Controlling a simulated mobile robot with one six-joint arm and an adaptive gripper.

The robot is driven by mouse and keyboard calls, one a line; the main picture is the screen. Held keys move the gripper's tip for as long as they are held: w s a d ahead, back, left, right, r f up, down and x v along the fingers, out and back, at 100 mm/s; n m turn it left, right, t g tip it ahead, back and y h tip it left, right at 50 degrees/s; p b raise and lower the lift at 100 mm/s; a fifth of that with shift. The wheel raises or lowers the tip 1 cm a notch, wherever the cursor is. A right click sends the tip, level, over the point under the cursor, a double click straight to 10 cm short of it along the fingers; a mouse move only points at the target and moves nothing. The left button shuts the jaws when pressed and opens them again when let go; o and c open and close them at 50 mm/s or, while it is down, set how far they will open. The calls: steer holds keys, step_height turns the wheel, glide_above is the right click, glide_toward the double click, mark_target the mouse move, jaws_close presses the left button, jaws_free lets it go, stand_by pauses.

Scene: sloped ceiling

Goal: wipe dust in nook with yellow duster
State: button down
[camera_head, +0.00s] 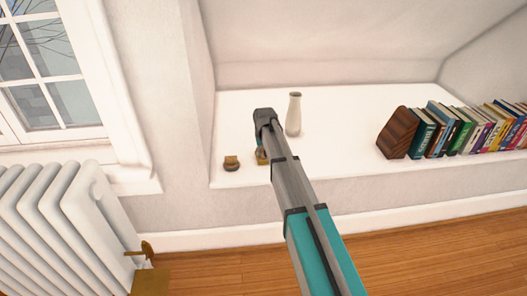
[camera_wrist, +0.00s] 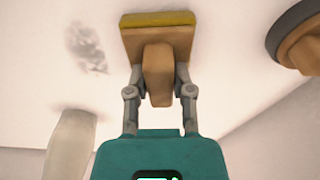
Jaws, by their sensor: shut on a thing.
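My gripper (camera_wrist: 159,88) is shut on the wooden handle of the yellow duster (camera_wrist: 158,20), a wooden block with a yellow pad at its far edge. In the head view part of the duster (camera_head: 262,157) shows beside the end of my arm, over the white nook shelf (camera_head: 340,170). I cannot tell if the pad touches the shelf. A grey, blotchy dust patch (camera_wrist: 88,48) lies on the white surface left of the duster in the wrist view, apart from it. No dust is visible in the head view, where my arm hides part of the shelf.
A pale vase (camera_head: 294,115) stands just right of my arm's end. A small brown round object (camera_head: 231,163) sits to the left, near the shelf's front edge. A wooden bookend (camera_head: 398,133) and a row of books (camera_head: 470,128) fill the right. The shelf between vase and bookend is clear.

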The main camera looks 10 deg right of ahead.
mark_target(264, 162)
steer(key=shift+s, duration=0.25)
steer(key=shift+s, duration=1.75)
steer(key=shift+r, duration=0.1)
steer(key=shift+r+p, duration=2.95)
steer(key=shift+p, duration=0.2)
steer(key=shift+r+p, duration=1.5)
steer(key=shift+r, duration=0.05)
steer(key=shift+d+f, duration=0.1)
steer(key=d+f+b, duration=0.1)
steer(key=d, duration=0.5)
steer(key=shift+f, duration=0.1)
